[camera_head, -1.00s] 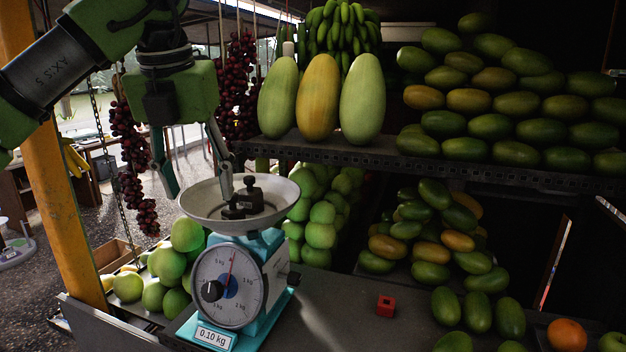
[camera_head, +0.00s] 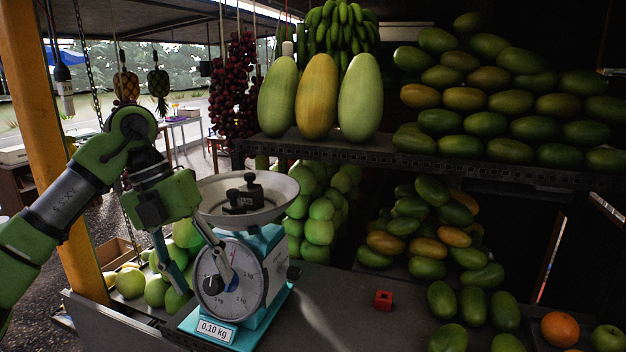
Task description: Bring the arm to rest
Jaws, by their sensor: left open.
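My left arm comes in from the left in the head view. Its green gripper (camera_head: 200,274) points downward with the two fingers spread apart and nothing between them. It is in front of and to the left of the teal weighing scale (camera_head: 267,285), and one finger overlaps the scale's dial in the picture. I cannot tell whether that finger touches the dial. A dark weight (camera_head: 243,196) sits in the scale's metal pan (camera_head: 285,203). My right gripper is not in view.
Green fruit (camera_head: 130,282) is piled behind the gripper. A yellow-orange post (camera_head: 62,150) stands at left. A shelf (camera_head: 400,161) bears three large melons (camera_head: 317,97) and many papayas. An orange (camera_head: 560,329) lies at front right.

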